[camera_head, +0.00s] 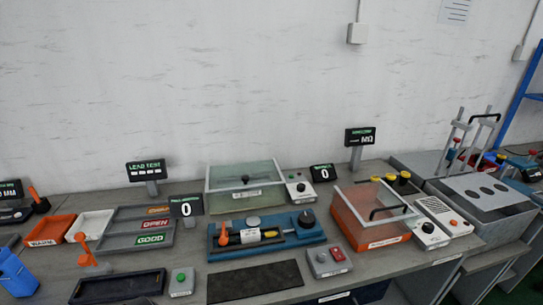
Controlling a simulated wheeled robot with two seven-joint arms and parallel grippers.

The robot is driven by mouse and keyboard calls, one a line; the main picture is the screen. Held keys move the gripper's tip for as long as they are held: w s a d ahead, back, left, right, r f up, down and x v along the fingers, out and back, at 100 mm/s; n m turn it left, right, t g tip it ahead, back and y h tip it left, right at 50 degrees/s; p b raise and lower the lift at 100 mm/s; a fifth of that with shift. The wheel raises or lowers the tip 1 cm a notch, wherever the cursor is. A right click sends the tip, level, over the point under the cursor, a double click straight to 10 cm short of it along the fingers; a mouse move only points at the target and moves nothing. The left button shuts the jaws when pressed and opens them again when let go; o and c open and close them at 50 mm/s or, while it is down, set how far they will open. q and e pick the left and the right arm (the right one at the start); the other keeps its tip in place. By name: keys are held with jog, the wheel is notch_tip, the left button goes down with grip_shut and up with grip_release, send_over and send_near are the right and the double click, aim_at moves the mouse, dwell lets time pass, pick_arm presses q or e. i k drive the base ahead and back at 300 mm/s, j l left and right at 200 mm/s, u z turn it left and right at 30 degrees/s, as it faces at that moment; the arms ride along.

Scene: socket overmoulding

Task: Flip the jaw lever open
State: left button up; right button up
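A blue bench fixture (290,243) sits mid-bench. An orange lever (223,236) stands tilted at its left end, beside a black and yellow part. A second orange lever (84,247) stands upright on a small grey base at the left, and a third orange lever (36,197) tilts on a dark device at the far left. No label shows which one is the jaw lever, and I cannot tell whether any jaw is open. Neither of my grippers shows clearly in the head view.
A clear-lidded box (245,185) stands behind the fixture. An orange-based clear box (372,215) is to its right. A black mat (254,281) lies in front, beside a green-button box (181,281) and a black tray (118,286). Sorting trays (125,227) are at left.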

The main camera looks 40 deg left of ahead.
aim_at(223, 240)
jog(key=u, duration=1.85)
jog(key=k+j, duration=0.05)
